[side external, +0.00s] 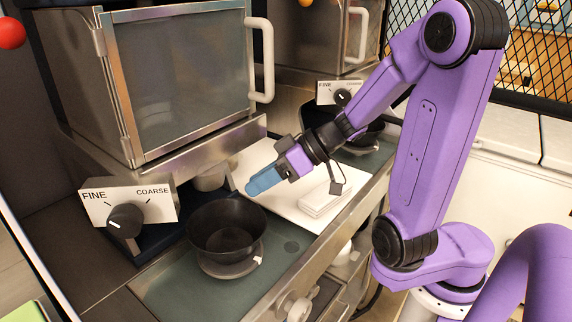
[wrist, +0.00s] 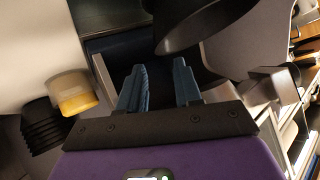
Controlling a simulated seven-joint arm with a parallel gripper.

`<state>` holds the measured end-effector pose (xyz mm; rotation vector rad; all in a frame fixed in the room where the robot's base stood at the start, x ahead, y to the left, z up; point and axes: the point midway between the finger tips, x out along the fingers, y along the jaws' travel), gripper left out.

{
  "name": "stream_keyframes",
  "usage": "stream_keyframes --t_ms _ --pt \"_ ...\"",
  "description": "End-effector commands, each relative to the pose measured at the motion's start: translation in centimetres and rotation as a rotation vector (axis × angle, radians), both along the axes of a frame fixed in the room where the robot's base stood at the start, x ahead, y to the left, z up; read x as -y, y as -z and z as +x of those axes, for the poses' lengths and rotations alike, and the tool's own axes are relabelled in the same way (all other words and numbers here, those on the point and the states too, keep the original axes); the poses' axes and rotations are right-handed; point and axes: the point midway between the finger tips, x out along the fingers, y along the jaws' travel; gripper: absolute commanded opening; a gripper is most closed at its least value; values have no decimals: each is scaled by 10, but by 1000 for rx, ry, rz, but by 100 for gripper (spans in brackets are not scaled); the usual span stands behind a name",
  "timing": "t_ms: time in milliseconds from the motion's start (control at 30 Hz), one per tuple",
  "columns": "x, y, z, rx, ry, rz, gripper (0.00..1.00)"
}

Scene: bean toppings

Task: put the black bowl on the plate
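A black bowl (side external: 228,228) stands upright on a round grey base (side external: 230,268) on the dark green mat, at the lower middle of the side view. Its dark rim (wrist: 205,28) seems to show at the top of the wrist view. A second black bowl (side external: 362,142) is partly hidden behind my arm, further back on the right. My gripper (side external: 256,187) has blue fingers and is above and right of the nearer bowl, apart from it. In the wrist view, the fingers (wrist: 160,68) are spread with nothing held between them. I cannot tell a plate for certain; the grey base is largely hidden.
A steel, glass-fronted machine (side external: 185,75) with a FINE/COARSE dial (side external: 125,220) stands behind the nearer bowl. A similar machine with another dial (side external: 341,97) is further back. A white board (side external: 272,170) bearing a small white block (side external: 325,198) lies beneath my gripper.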

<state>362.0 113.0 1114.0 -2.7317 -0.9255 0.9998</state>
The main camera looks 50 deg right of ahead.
Motion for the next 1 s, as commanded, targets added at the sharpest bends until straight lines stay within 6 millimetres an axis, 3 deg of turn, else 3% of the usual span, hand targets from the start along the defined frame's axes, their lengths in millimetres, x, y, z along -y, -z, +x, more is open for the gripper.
stream_keyframes --t_ms 267,500,867,1000 --pt "27 -25 -26 4 7 -4 34" --pt "36 -34 -37 0 2 -2 34" --pt "36 -35 -38 0 0 -2 34" --pt "42 -40 -31 68 -10 -83 34"
